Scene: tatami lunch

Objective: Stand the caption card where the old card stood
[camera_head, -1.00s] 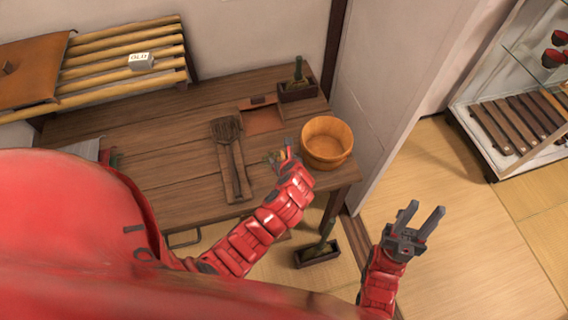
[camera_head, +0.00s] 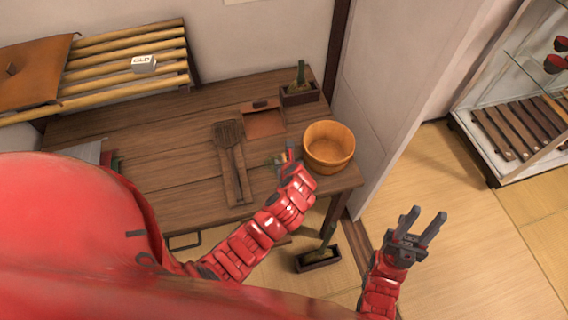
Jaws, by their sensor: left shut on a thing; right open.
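A small white block-like card (camera_head: 143,63) with dark marks on it rests on the bamboo slat rack at the upper left; I cannot read it surely. My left gripper (camera_head: 287,157) is over the right part of the wooden table, just left of the wooden tub. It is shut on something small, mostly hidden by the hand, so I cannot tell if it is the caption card. Small greenish and yellowish bits show beside its fingers. My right gripper (camera_head: 423,226) is open and empty, above the tatami floor right of the table.
A round wooden tub (camera_head: 329,160), a brown tray (camera_head: 263,122), a dark spatula-like tool on a board (camera_head: 233,165) and a planter box (camera_head: 300,94) stand on the table (camera_head: 170,150). Another planter (camera_head: 318,260) is on the floor. A glass display shelf (camera_head: 510,165) stands at the right.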

